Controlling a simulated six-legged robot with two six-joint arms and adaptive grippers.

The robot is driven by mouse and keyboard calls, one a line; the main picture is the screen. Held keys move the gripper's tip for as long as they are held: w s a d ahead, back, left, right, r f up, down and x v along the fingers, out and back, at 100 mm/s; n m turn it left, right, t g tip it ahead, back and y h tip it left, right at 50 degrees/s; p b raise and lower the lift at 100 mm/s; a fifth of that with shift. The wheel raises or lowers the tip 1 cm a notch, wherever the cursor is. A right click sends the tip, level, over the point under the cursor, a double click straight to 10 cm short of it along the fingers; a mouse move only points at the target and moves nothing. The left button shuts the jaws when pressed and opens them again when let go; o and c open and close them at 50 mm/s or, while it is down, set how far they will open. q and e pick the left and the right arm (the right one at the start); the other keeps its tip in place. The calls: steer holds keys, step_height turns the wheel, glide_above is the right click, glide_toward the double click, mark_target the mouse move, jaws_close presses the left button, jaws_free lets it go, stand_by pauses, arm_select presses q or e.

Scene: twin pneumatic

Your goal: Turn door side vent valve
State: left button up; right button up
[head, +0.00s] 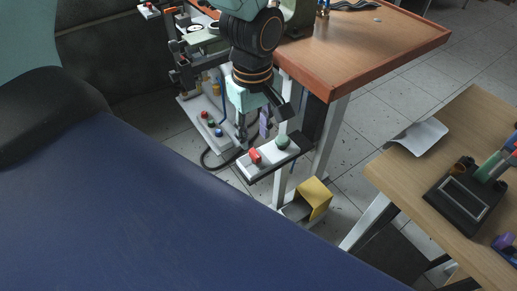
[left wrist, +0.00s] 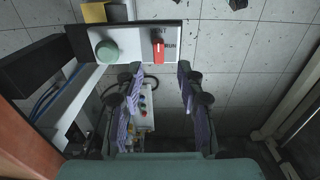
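A white panel (head: 262,165) with a black edge carries a red valve lever (head: 254,155) and a green round knob (head: 282,142). My left gripper (head: 254,127) hangs just above and behind the panel in the head view. My right gripper is not in view.
A wooden bench (head: 365,50) with an orange edge stands right behind my left arm. A white unit (head: 205,118) with coloured buttons is at the left. A yellow-hooded pedal (head: 314,198) is on the tiled floor below. A wooden table (head: 400,172) stands at the right.

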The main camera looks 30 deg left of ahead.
mark_target(255, 153)
arm_select(q)
step_height(255, 153, down, 5)
steer(key=shift+w+a+r+b, duration=0.1)
steer(key=shift+a+b, duration=0.05)
steer(key=shift+b, duration=0.55)
steer(key=shift+f, duration=0.7)
jaws_close()
